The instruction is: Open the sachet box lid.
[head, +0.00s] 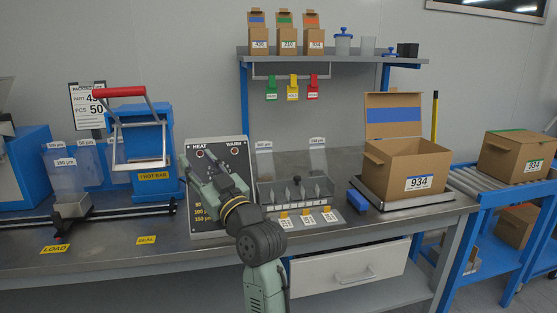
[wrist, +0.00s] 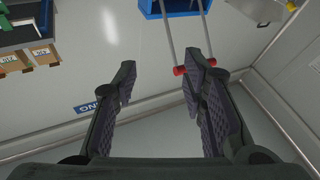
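No box is labelled as the sachet box. A clear container with a blue knobbed lid (head: 343,37) stands on the upper shelf, its lid down. A low clear-fronted case (head: 295,192) with several compartments sits on the bench; I cannot tell which of them is the sachet box. My gripper (head: 207,160) is raised in front of the HEAT/WARM panel, left of the clear case and well below the shelf. In the wrist view my gripper (wrist: 160,82) has its fingers wide apart with nothing between them. Neither container is recognisable in the wrist view.
An open carton marked 934 (head: 405,172) stands on the bench at right, beside a blue block (head: 358,200). The blue hot bar press (head: 150,150) is at left. Small cartons (head: 284,38) stand on the shelf (head: 350,60), with coloured tags hanging below. A roller conveyor (head: 475,184) is at far right.

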